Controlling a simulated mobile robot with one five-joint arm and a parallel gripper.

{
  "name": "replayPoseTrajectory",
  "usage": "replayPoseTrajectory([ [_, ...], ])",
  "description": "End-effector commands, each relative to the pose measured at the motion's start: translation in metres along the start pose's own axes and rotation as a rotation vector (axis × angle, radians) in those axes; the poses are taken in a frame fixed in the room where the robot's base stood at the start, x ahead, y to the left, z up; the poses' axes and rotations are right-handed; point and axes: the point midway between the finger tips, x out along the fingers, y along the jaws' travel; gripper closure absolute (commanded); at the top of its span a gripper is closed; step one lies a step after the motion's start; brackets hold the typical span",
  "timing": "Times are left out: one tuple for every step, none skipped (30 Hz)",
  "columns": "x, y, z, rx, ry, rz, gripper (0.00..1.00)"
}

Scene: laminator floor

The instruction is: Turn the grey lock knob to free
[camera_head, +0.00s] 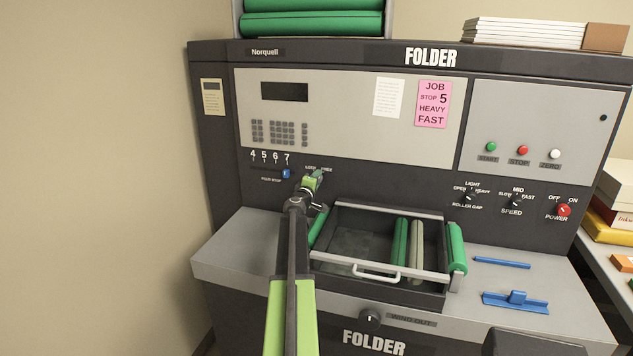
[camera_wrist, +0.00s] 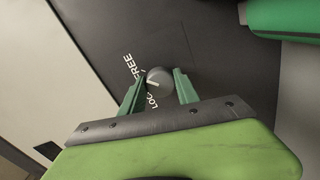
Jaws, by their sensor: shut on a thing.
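The grey lock knob (camera_wrist: 159,79) is a small round knob on the dark folder panel, with a pale pointer line. In the wrist view it sits between my gripper's (camera_wrist: 158,86) two green fingers, which are shut on it. The pointer line aims left in that view, towards the space between the words LOCK and FREE; I cannot tell which it marks. LOCK is partly hidden by a finger. In the head view my gripper (camera_head: 316,178) reaches the panel just below the LOCK and FREE label (camera_head: 318,169) and hides the knob.
A blue fold-stop slider (camera_head: 286,173) is left of my gripper, near the 7. Below is an open tray (camera_head: 390,208) with green and grey rollers. Roller gap (camera_head: 468,196), speed and red power (camera_head: 563,210) knobs are to the right. Blue parts (camera_head: 515,300) lie on the ledge.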

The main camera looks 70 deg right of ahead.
Motion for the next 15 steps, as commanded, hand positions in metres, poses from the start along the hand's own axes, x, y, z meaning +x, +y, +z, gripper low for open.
replayPoseTrajectory([
  [-0.0005, -0.0005, 0.0017, 0.004, -0.004, -0.001, 1.0],
  [-0.0005, -0.0005, 0.0018, 0.003, -0.004, -0.001, 1.0],
  [-0.0005, -0.0005, 0.0018, 0.003, -0.004, -0.001, 1.0],
  [-0.0005, -0.0005, 0.0018, 0.003, -0.004, -0.001, 1.0],
  [-0.0004, -0.0005, 0.0018, 0.003, -0.004, -0.001, 1.0],
  [-0.0004, -0.0005, 0.0018, 0.003, -0.004, -0.001, 0.57],
  [-0.0004, -0.0005, 0.0017, 0.003, -0.004, 0.0, 0.53],
  [-0.0003, -0.0004, 0.0016, 0.002, -0.003, 0.0, 0.49],
  [-0.0003, -0.0004, 0.0015, 0.002, -0.003, 0.0, 0.44],
  [-0.0002, -0.0004, 0.0014, 0.002, -0.003, 0.0, 0.41],
  [-0.0002, -0.0003, 0.0012, 0.001, -0.002, 0.0, 0.41],
  [-0.0001, -0.0003, 0.0011, 0.001, -0.002, 0.0, 0.41],
  [-0.0001, -0.0002, 0.001, 0.001, -0.002, 0.0, 0.41],
  [-0.0001, -0.0002, 0.001, 0.001, -0.002, 0.0, 0.41],
  [0.0, -0.0001, 0.0009, 0.0, -0.002, 0.0, 0.41],
])
